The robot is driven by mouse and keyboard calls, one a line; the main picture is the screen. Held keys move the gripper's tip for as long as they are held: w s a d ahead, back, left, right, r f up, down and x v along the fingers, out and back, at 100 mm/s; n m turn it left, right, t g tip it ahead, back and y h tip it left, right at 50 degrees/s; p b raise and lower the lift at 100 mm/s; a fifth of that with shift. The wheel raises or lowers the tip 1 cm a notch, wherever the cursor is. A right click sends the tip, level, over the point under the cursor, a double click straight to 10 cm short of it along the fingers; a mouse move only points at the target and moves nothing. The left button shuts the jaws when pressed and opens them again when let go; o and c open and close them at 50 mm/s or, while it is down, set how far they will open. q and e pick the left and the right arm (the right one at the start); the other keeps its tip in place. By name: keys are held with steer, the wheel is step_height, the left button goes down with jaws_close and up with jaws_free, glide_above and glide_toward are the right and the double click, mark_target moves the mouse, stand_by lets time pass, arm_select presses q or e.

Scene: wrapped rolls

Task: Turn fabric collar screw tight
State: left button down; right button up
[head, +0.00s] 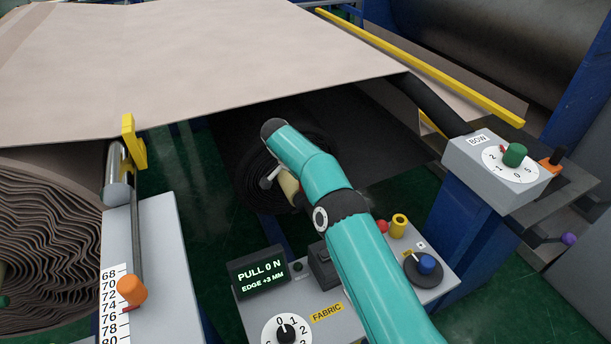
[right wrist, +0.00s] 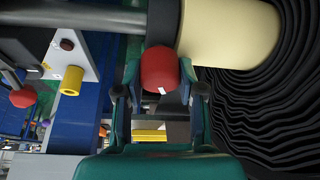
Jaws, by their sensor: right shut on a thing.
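The fabric collar screw has a red knob (right wrist: 160,68) with a small white mark, seen in the right wrist view beside the cream core (right wrist: 228,32). My right gripper (right wrist: 160,82) is shut on this knob, one finger on each side. In the head view the dark fabric roll (head: 250,180) lies under the pale sheet. The cream core (head: 289,184) and a small metal lever show at its end. My teal right arm hides the knob and the gripper there. My left gripper is not in view.
A grey console with a display (head: 259,278) reading PULL 0 N, EDGE +3 MM, a dial (head: 286,331) and a blue knob (head: 427,263) stands below the arm. A BOW box (head: 495,165) is at right. A ruled post with an orange knob (head: 131,290) is at left.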

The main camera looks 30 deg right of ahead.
stand_by(0.3)
steer(key=o, duration=1.1)
steer(key=shift+o, duration=0.2)
steer(key=v, duration=0.7)
steer(key=shift+a+r, duration=0.2)
